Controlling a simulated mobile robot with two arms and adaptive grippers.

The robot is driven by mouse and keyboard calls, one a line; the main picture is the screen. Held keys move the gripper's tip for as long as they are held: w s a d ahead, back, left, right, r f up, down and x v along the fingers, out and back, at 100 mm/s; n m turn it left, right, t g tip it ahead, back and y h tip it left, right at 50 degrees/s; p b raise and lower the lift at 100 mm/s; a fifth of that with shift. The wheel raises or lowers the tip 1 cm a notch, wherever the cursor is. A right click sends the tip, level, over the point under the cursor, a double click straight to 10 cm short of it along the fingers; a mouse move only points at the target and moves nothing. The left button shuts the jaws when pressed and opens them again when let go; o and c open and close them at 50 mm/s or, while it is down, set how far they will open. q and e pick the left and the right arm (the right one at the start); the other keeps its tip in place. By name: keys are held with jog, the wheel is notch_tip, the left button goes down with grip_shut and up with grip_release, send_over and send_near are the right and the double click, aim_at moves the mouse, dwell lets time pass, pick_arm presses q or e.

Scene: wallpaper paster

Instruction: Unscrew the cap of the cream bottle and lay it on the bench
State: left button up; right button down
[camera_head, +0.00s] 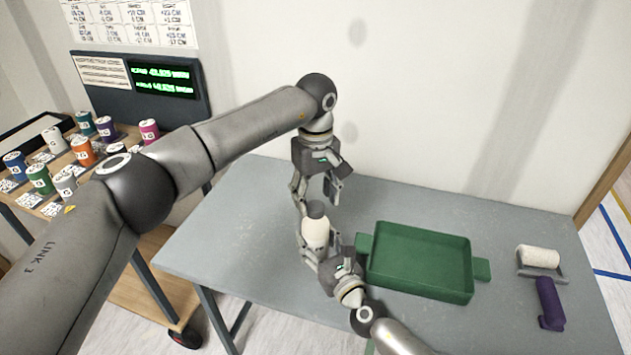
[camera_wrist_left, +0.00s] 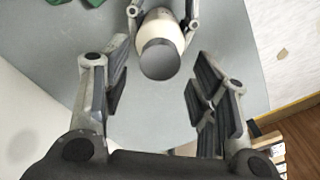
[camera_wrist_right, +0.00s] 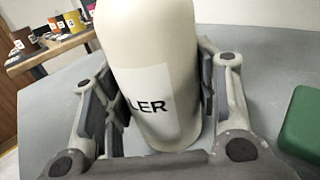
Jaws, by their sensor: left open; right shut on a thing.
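The cream bottle (camera_head: 316,234), with a dark grey cap (camera_head: 316,209) on its top, is upright over the left part of the grey bench (camera_head: 235,240). My right gripper (camera_head: 318,247) is shut around the bottle's body; the right wrist view shows the bottle (camera_wrist_right: 150,50) between its fingers, with black letters ending in "LER". I cannot tell whether its base touches the bench. My left gripper (camera_head: 317,198) is open just above the cap. In the left wrist view the cap (camera_wrist_left: 159,59) lies between its spread fingers, nearer the far side, and appears untouched.
A green tray (camera_head: 420,287) stands right of the bottle. A white roller (camera_head: 538,256) and a purple-handled tool (camera_head: 549,303) lie at the bench's right. Bare bench lies left of the bottle. A shelf with several coloured pots (camera_head: 83,150) stands at the left.

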aim_at(316, 208)
pick_arm(q)
jog(key=shift+f, duration=1.3)
